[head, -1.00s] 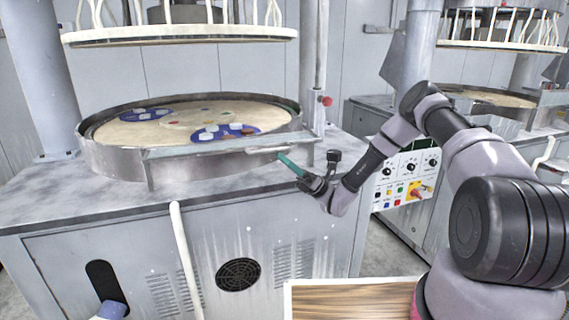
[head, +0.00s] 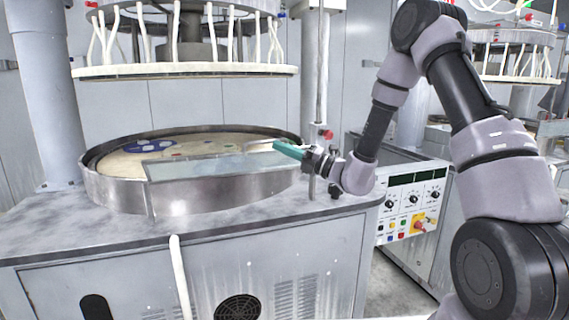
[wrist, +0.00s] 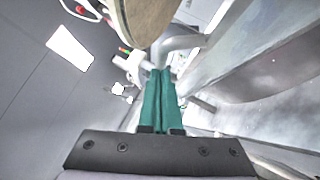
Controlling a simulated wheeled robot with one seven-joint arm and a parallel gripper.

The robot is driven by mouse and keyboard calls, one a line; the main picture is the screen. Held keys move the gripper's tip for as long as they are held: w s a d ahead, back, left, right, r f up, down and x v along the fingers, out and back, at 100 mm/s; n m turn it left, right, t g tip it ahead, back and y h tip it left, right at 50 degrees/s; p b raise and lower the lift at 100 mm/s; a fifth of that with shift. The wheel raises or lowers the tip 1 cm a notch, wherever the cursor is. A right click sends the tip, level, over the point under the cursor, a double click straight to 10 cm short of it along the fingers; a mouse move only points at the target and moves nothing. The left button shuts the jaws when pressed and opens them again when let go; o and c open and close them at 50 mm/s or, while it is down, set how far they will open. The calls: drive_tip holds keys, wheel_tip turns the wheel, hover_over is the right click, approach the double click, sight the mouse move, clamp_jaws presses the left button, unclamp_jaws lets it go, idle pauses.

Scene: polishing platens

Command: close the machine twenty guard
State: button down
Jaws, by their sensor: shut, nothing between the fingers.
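The guard (head: 215,166) is a clear, greyish pane in a thin frame at the front rim of the round polishing pan (head: 112,190). It is tilted, with its face showing and its upper edge over the platen (head: 125,163). A pale bar handle (head: 258,144) sits along its upper edge. My gripper (head: 276,145) has teal fingers pressed together and empty, with tips at the handle's right end. In the wrist view, the shut fingers (wrist: 161,72) point at a grey bar (wrist: 183,43) just beyond them. Whether they touch it I cannot tell. No machine number is readable.
The upper plate (head: 185,71) with pale hoses hangs above the pan. A thin upright post (head: 320,75) with a red knob (head: 327,134) stands behind my gripper. A control panel (head: 405,215) is to the right. A pale hose (head: 181,270) runs down the cabinet front.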

drive_tip(key=w+r+m+h, duration=0.1)
drive_tip(key=w, duration=0.1)
drive_tip(key=w+a+r+m+h, duration=0.1)
drive_tip(key=w+r, duration=0.1)
drive_tip(key=w+a+r+m+h, duration=0.1)
drive_tip(key=w, duration=0.1)
drive_tip(key=shift+w+a+r+m, duration=0.1)
drive_tip(key=shift+w+r+m, duration=0.1)
drive_tip(key=shift+m, duration=0.1)
drive_tip(key=shift+w+a+r, duration=0.15)
drive_tip(key=shift+w, duration=0.35)
drive_tip(key=shift+w+a+r, duration=0.15)
drive_tip(key=shift+w, duration=0.3)
